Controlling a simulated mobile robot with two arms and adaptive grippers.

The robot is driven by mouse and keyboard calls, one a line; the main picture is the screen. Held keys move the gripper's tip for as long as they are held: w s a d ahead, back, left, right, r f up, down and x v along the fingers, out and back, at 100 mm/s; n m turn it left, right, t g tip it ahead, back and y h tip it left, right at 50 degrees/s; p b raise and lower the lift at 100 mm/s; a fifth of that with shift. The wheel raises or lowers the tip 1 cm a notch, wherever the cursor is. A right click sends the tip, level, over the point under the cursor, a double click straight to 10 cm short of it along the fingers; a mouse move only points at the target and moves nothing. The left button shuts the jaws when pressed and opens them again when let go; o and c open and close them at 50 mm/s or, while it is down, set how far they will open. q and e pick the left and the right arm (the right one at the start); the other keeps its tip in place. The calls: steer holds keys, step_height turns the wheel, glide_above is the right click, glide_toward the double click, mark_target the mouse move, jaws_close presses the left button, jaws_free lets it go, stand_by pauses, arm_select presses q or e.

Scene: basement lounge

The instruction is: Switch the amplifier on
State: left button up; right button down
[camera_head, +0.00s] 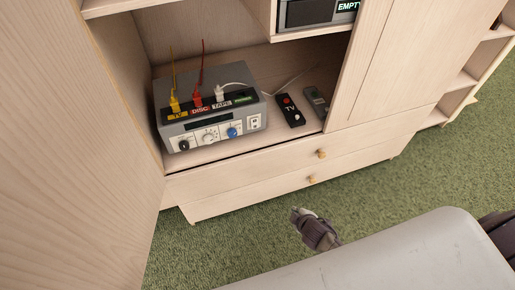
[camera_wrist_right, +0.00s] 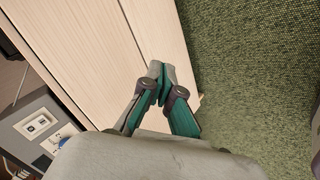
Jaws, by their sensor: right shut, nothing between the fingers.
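The amplifier (camera_head: 212,112) is a grey box on the open cabinet shelf at upper left in the head view. Yellow, red and white plugs stand in its top, by labels TV, DISC and TAPE. Its front has a black, a white and a blue knob, and a white switch plate (camera_head: 254,122) at the right end. In the right wrist view the switch plate (camera_wrist_right: 37,125) shows at lower left. My right gripper (camera_head: 298,214) is shut and empty, in front of and below the drawers, apart from the amplifier. It also shows in the right wrist view (camera_wrist_right: 158,70). My left gripper is not seen.
A black remote (camera_head: 290,110) marked TV and a grey remote (camera_head: 316,101) lie right of the amplifier. An open cabinet door (camera_head: 75,150) stands at left. Two drawers with knobs (camera_head: 321,154) lie below the shelf. Green carpet (camera_head: 225,240) is clear in front.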

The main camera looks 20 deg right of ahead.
mark_target(255, 127)
steer(key=w+a+r+n+t+b, duration=0.1)
steer(key=w+r+n+t+b, duration=0.1)
steer(key=w+r+t+b, duration=0.25)
steer(key=w+a+r+n+t+b, duration=0.1)
steer(key=w+a+r+n+b, duration=0.15)
steer(key=w+b, duration=0.35)
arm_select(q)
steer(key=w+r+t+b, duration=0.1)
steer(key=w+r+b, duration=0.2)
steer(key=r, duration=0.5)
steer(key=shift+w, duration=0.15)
arm_select(e)
steer(key=w+a+r+n+t+y, duration=0.1)
steer(key=w+a+r+n+t, duration=0.1)
steer(key=r, duration=0.7)
steer(key=shift+w+r+n+t, duration=0.2)
steer(key=shift+w+n+t, duration=0.15)
steer(key=shift+w+n, duration=0.3)
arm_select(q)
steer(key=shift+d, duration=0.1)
arm_select(e)
steer(key=shift+w, duration=0.15)
